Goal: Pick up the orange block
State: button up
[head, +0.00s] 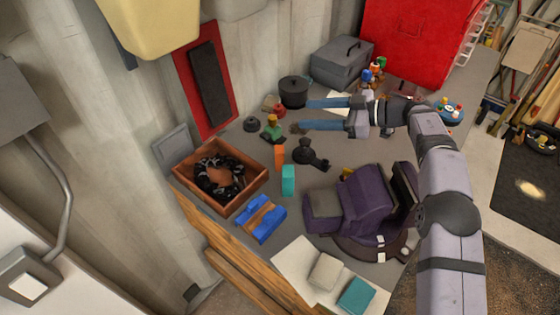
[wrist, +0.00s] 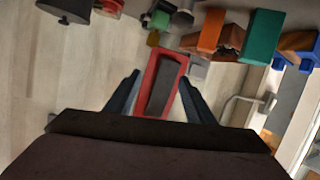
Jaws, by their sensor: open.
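The orange block (head: 279,154) is small and stands upright on the grey table, just behind a teal block (head: 288,180). In the wrist view the orange block (wrist: 208,32) is near the top, right of centre, beside the teal block (wrist: 262,35). My gripper (head: 300,115) has two blue-grey fingers spread apart with nothing between them. It is behind and slightly right of the orange block in the head view and not touching it. In the wrist view, my gripper (wrist: 160,76) points toward the wall, with the orange block outside the fingers.
A wooden box (head: 193,191) with a dark chain is left of the block. A small green-based figure (head: 272,129) and a dark knobbed part (head: 312,155) are close by. A blue holder (head: 261,218) lies in front. A purple machine (head: 365,203) stands right; a black pot (head: 293,91) is behind.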

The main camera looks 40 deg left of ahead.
aim_at(280, 149)
jog(key=shift+s+a+f+n+g+h+p, duration=0.3)
jog(key=shift+s+a+f+g+h+p, duration=0.2)
jog(key=shift+s+f, duration=0.9)
jog(key=shift+s+a+f+n+g+h+p, duration=0.3)
jog(key=shift+s+a+f+g+h+p, duration=0.25)
jog(key=shift+s+f, duration=0.85)
jog(key=shift+s+a+f+n+g+h+p, duration=0.4)
jog(key=shift+s+a+f+p, duration=0.2)
jog(key=shift+s+f, duration=0.75)
jog(key=shift+s+a+f, duration=0.15)
jog(key=shift+s+a, duration=0.35)
grip_shut()
